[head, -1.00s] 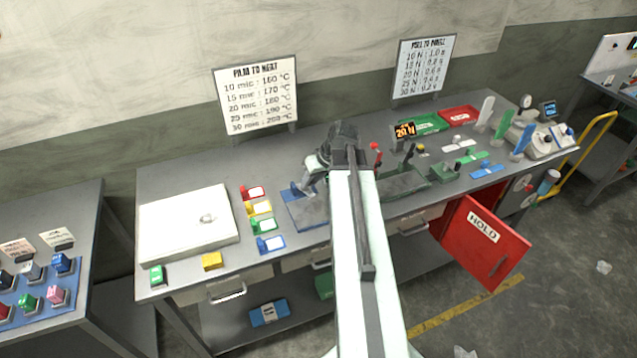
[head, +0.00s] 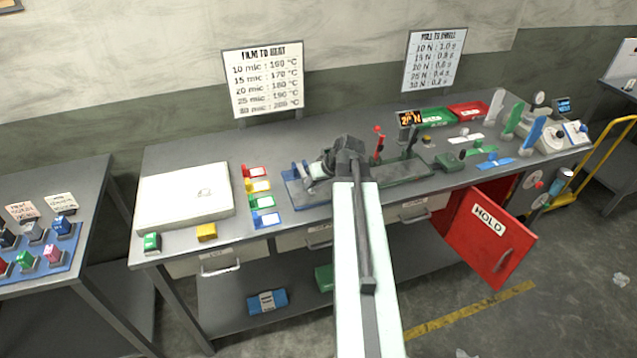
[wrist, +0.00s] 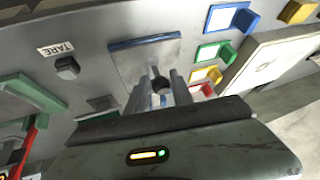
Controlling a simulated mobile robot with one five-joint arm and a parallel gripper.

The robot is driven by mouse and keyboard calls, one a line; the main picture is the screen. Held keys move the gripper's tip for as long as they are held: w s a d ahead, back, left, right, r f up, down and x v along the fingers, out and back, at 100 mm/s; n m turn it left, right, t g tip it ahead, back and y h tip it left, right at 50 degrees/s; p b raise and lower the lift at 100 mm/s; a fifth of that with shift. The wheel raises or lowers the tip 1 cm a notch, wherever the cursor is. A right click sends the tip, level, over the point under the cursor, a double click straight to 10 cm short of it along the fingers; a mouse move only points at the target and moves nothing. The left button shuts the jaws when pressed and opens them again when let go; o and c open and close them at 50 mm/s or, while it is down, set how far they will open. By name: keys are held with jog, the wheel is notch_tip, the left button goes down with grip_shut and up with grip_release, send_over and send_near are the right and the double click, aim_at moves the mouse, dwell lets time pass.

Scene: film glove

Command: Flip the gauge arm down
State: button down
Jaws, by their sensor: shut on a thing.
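The gauge stand (head: 292,190), with a blue edge, sits on the bench right of the coloured tags; my arm partly covers it in the head view. Its grey plate with a blue edge (wrist: 145,42) shows in the wrist view. My gripper (wrist: 160,90) is over this plate with its fingers around a small dark rod with a round end (wrist: 159,80), which looks like the gauge arm. The gripper is shut on it. The rod's lower part and its hinge are hard to make out. In the head view my gripper (head: 318,170) is low over the stand.
A white box (head: 185,195) and coloured tags (head: 262,200) lie to the left. A red-knobbed lever (head: 379,140) and a small display (head: 410,118) stand to the right. A TARE button (wrist: 67,67) is near the plate. The red HOLD door (head: 490,238) hangs open below.

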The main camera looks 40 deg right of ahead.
jog(key=shift+s+a+f+b, duration=0.15)
jog(key=shift+s+f+b, duration=0.1)
jog(key=shift+f, duration=0.15)
jog(key=shift+s+a+f+b, duration=0.1)
jog(key=shift+f+b, duration=0.15)
jog(key=shift+f, duration=0.1)
jog(key=c, duration=1.2)
grip_release()
jog(key=shift+d, duration=0.1)
jog(key=shift+s+r+p, duration=0.1)
jog(key=shift+r+p, duration=0.25)
jog(key=shift+p, duration=0.05)
jog(key=p+v, duration=0.5)
jog(key=v, duration=0.2)
jog(key=shift+p, duration=0.4)
jog(key=shift+d, duration=0.1)
